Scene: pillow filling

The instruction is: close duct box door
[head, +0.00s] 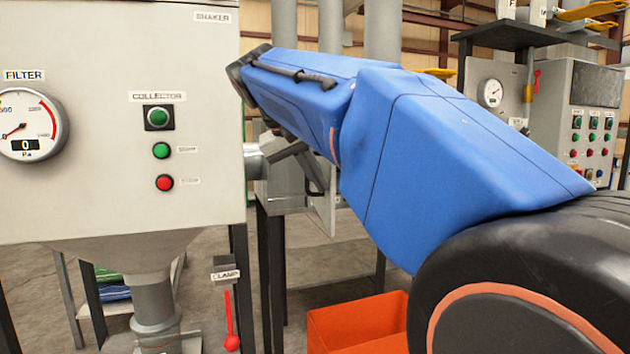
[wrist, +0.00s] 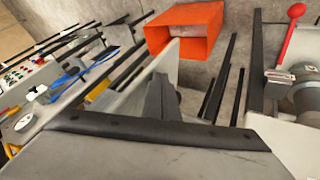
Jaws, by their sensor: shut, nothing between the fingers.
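The duct box is mostly behind my blue arm in the head view. Its light grey door (head: 322,208) shows under the arm, standing out at an angle. In the wrist view a pale panel that looks like the door (wrist: 148,84) stands beside my gripper (wrist: 163,92). The gripper is dark grey, shut and empty. I cannot tell whether it touches the panel.
A grey collector cabinet (head: 100,110) with a gauge and buttons stands at left. A red-handled clamp (head: 231,325) hangs below it. An orange bin (head: 355,322) sits on the floor, also in the wrist view (wrist: 185,32). A control panel (head: 590,120) stands back right.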

